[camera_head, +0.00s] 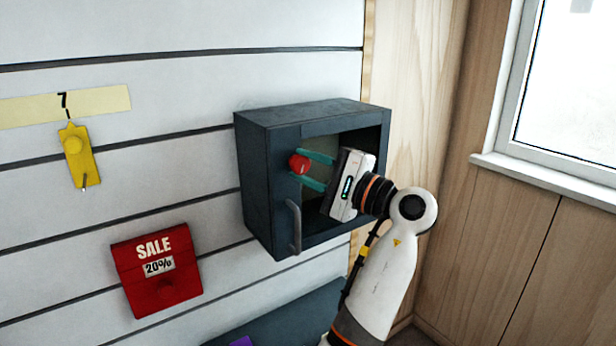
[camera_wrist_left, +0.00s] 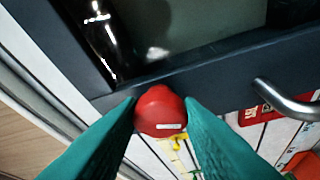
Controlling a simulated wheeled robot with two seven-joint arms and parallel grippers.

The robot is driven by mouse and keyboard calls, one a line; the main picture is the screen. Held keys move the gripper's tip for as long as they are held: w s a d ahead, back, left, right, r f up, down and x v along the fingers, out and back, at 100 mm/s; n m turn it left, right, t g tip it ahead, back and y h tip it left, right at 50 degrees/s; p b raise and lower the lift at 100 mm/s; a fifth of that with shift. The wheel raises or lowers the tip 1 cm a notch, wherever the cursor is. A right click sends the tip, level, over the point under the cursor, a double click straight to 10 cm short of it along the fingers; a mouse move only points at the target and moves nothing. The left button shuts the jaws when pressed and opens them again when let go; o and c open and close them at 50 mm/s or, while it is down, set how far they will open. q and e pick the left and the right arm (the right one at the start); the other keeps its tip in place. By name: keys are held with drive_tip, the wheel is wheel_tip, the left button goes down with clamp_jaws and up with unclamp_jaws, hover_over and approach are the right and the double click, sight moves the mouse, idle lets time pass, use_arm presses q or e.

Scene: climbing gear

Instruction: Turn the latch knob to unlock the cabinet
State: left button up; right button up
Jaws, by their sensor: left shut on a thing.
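The cabinet (camera_head: 254,185) is a dark blue-grey box on the slatted wall, with a bar handle (camera_head: 294,228) low on its front. The red round latch knob (camera_head: 299,164) sits on the front frame above the handle. In the left wrist view the knob (camera_wrist_left: 160,110) shows a white mark lying almost level. My left gripper (camera_head: 309,170) has its green fingers shut on the knob, one on each side. The fingertips (camera_wrist_left: 160,112) meet the knob's sides in the wrist view. The cabinet's front looks closed, though the arm hides part of it. My right gripper is not in view.
A red SALE box (camera_head: 185,290) and a yellow tag-like piece (camera_head: 79,160) under a "7" label hang on the wall to the left. A wooden wall and a window (camera_head: 570,90) stand on the right. A dark surface lies below the cabinet.

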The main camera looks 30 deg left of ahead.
use_arm(q)
drive_tip(key=shift+n+h+b, duration=0.4)
drive_tip(key=shift+n+h, duration=0.4)
drive_tip(key=shift+n, duration=1.1)
drive_tip(key=o, duration=1)
drive_tip(key=shift+c, duration=0.2)
drive_tip(key=shift+r, duration=0.1)
